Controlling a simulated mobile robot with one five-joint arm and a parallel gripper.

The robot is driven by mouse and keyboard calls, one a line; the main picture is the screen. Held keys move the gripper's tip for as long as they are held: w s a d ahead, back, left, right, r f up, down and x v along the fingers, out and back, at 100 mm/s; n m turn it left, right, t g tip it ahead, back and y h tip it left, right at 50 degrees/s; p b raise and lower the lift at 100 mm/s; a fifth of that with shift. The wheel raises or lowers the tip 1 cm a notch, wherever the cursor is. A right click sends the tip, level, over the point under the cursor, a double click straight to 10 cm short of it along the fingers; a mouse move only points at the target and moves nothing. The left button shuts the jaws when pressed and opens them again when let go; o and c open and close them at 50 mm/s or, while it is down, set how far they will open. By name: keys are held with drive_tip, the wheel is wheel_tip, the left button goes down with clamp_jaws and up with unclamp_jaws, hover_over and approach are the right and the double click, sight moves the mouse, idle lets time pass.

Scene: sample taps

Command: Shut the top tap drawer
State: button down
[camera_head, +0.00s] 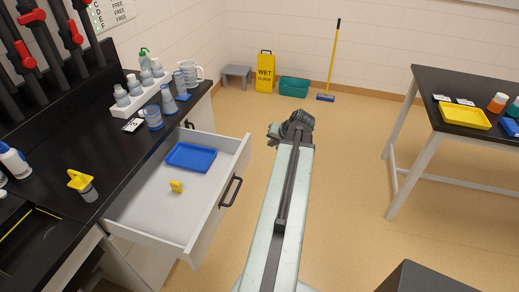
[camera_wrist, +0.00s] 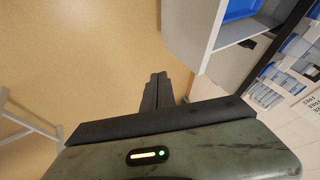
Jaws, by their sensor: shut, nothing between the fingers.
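The top tap drawer (camera_head: 215,208) is pulled open from the black-topped bench in the head view. It has a white front with a dark bar handle (camera_head: 231,191). A blue tray (camera_head: 190,157) and a small yellow item (camera_head: 176,187) lie inside it. The drawer (camera_wrist: 208,38) also shows at the upper right of the wrist view, with blue inside. My gripper (camera_head: 292,128) is to the right of the drawer and apart from it; its fingertips are hard to make out there. In the wrist view my gripper (camera_wrist: 157,80) has its dark fingers together, empty, over the floor.
The black bench top (camera_head: 110,150) holds bottles, a rack of containers and a yellow-topped item (camera_head: 82,184). A table (camera_head: 470,125) with a yellow tray stands at the right. A wet-floor sign (camera_head: 265,72) and teal bin (camera_head: 294,87) are by the back wall. Floor between is clear.

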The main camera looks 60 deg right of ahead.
drive_tip(key=w+d+f+b, duration=0.1)
drive_tip(key=w+f+b, duration=0.6)
drive_tip(key=w, duration=0.2)
drive_tip(key=shift+d+f, duration=0.2)
drive_tip(key=shift+f, duration=0.15)
drive_tip(key=shift+w, duration=0.1)
